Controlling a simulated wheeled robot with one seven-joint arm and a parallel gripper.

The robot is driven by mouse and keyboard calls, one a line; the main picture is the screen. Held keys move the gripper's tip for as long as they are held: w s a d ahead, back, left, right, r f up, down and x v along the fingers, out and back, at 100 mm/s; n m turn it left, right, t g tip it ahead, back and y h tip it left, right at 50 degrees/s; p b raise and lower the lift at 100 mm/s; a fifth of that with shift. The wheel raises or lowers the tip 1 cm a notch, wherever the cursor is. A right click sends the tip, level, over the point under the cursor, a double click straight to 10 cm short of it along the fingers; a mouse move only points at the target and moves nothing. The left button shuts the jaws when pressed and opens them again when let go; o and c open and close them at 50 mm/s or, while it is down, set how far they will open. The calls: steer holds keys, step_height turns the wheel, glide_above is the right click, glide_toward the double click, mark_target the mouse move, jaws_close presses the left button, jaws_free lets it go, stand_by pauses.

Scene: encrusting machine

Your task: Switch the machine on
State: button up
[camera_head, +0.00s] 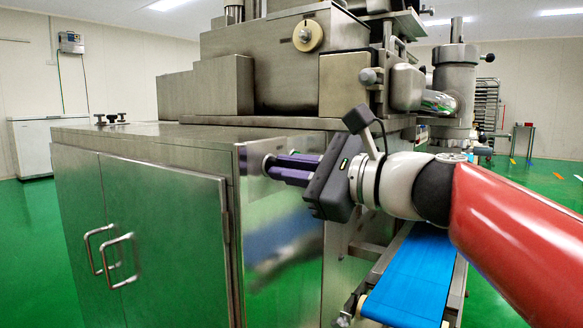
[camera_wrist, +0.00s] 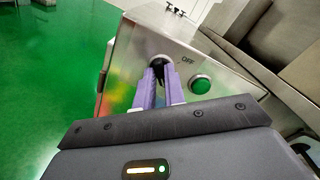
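The machine (camera_head: 150,215) is a large steel cabinet with metal units on top. In the wrist view, its side panel (camera_wrist: 135,50) carries a black rotary switch (camera_wrist: 157,63), the letters OFF (camera_wrist: 188,60) to the right of it, and a green round button (camera_wrist: 200,84). My gripper (camera_head: 268,165) has purple fingers pointing at this panel. In the wrist view, my fingertips (camera_wrist: 158,73) are at the switch, with a narrow gap between them, and cover part of it. I cannot tell whether they touch it. The switch's setting is hidden.
A blue conveyor belt (camera_head: 415,275) lies below my arm on the right. Two cabinet doors with bar handles (camera_head: 120,262) face front left. Open green floor (camera_head: 30,240) lies to the left. A rack (camera_head: 487,112) stands at the back right.

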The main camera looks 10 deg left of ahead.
steer(key=o, duration=0.4)
steer(key=shift+d, duration=0.1)
steer(key=b+v, duration=0.1)
steer(key=v, duration=0.6)
steer(key=shift+s+d, duration=0.15)
steer(key=shift+d, duration=0.15)
steer(key=s+d+f+n+h, duration=0.4)
steer(key=d+f+n+h, duration=0.1)
steer(key=f, duration=0.7)
steer(key=s+d+f+n+h, duration=0.4)
steer(key=d+f+h, duration=0.2)
steer(key=f, duration=0.6)
steer(key=s+d+f+n+g+h, duration=0.1)
steer(key=s+d+f+n+h, duration=0.2)
steer(key=f, duration=0.8)
steer(key=shift+s+d+f+n+h, duration=0.15)
steer(key=shift+d+n+h, duration=0.3)
steer(key=shift+d, duration=0.3)
steer(key=shift+s+d+f+n+h, duration=0.15)
steer(key=shift+d+n+h, duration=0.25)
steer(key=shift+d, duration=0.3)
steer(key=shift+s+d+f+n+h, duration=0.1)
steer(key=shift+d+n+h, duration=0.35)
steer(key=shift+d, duration=0.3)
